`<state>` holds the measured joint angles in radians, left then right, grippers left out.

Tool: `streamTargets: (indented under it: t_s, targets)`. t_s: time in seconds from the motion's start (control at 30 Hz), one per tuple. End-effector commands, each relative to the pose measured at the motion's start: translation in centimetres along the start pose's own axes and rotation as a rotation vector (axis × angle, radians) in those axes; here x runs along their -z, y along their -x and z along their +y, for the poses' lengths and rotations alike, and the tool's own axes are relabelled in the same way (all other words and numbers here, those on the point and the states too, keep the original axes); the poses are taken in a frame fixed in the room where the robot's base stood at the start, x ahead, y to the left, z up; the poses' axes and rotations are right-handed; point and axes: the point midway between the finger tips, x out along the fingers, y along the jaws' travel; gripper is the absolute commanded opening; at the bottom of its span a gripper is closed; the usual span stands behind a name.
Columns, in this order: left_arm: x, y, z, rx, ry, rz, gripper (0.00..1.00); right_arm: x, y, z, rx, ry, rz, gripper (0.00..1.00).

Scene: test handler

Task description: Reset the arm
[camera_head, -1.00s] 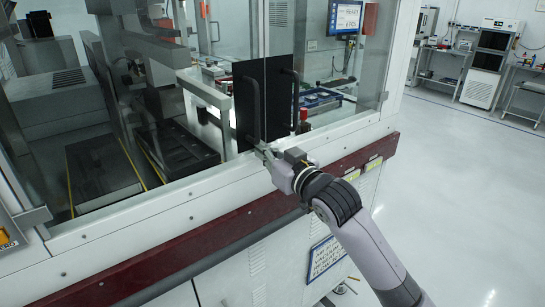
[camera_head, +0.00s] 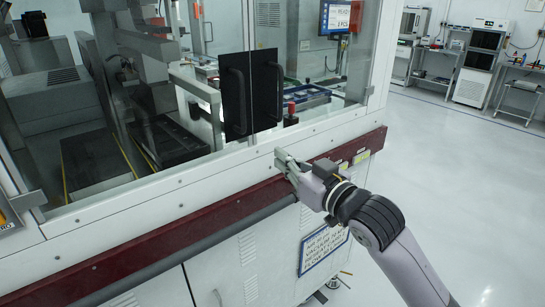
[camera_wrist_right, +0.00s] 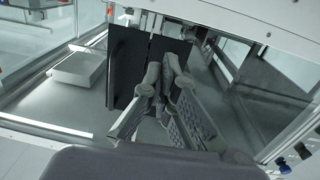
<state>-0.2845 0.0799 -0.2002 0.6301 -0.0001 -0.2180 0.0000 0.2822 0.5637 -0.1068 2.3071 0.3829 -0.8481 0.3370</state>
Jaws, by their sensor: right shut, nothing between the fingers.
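My right arm comes in from the lower right in the head view. Its gripper (camera_head: 282,158) is in front of the white frame of the test handler (camera_head: 150,192), just above the dark red rail (camera_head: 215,205). The gripper is shut and empty. In the right wrist view the fingers (camera_wrist_right: 167,68) meet near the middle, in front of black door panels. The black door panels with handles (camera_head: 250,95) stand to the upper left of the gripper, apart from it in the head view. My left gripper does not show.
The handler's glass doors (camera_head: 305,55) look closed. A red button (camera_head: 291,107) and a monitor (camera_head: 340,16) show behind the glass. Open floor (camera_head: 470,200) lies to the right. Benches with equipment (camera_head: 483,65) stand at the back right.

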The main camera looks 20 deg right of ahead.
Motion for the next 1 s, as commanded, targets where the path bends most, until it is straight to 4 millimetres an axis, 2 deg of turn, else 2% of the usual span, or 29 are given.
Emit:
streamTargets:
  t_s: [0.1,0.3,0.37,0.4,0.47,0.57,0.63,0.7,0.8,0.9,1.0]
  targets:
    - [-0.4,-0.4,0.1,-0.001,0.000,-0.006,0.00,-0.1,1.2,0.0,0.000,-0.001,-0.001,0.00]
    - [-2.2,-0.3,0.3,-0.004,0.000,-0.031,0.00,-0.2,1.7,0.1,-0.001,-0.002,-0.005,0.00]
    - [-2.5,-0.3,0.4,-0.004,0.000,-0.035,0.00,-1.1,1.7,0.0,-0.005,-0.004,-0.025,0.00]
    - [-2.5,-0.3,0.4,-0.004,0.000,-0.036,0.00,-2.2,1.9,-0.1,-0.011,-0.006,-0.051,0.00]
    - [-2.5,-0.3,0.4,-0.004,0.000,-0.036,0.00,-4.7,2.2,-0.3,-0.024,-0.009,-0.110,0.00]
    - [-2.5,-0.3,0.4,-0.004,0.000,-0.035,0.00,-10.8,3.8,-1.0,-0.054,-0.016,-0.263,0.00]
    - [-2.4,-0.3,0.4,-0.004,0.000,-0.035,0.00,-15.8,5.8,-1.7,-0.078,-0.019,-0.397,0.00]
    - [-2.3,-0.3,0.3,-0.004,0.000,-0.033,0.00,-20.4,8.4,-2.6,-0.098,-0.021,-0.532,0.00]
    - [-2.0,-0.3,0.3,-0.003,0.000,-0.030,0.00,-26.1,12.7,-4.0,-0.118,-0.025,-0.720,0.00]
    - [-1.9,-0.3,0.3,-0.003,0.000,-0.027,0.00,-30.1,16.9,-5.3,-0.127,-0.029,-0.879,0.00]
    - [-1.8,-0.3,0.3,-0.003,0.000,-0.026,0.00,-33.0,20.9,-6.6,-0.130,-0.035,-1.015,0.00]
